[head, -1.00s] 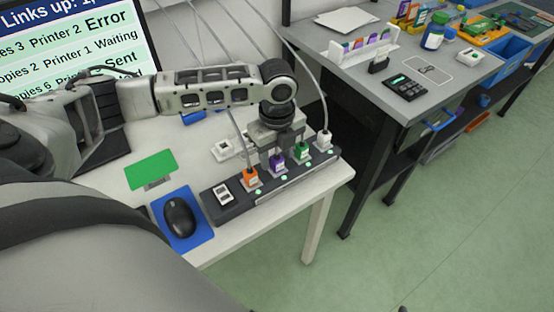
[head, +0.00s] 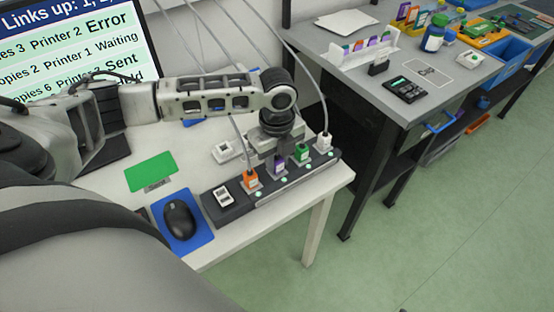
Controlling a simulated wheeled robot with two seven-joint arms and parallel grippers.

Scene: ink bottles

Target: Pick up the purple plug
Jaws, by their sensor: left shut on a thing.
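The purple plug (head: 279,167) sits in the dark power strip (head: 262,199) on the white desk, between an orange plug (head: 250,180) and a green plug (head: 302,153). My left gripper (head: 277,158) comes from above and is shut on the purple plug. The gripper hides the plug's upper part. The plug still appears seated in the strip. My right gripper is not in view.
A white plug (head: 324,142) sits at the strip's far end, and cables rise from the plugs. A mouse (head: 179,218) on a blue mat, a green card (head: 151,171) and a monitor (head: 75,45) are to the left. A grey workbench (head: 440,85) stands to the right.

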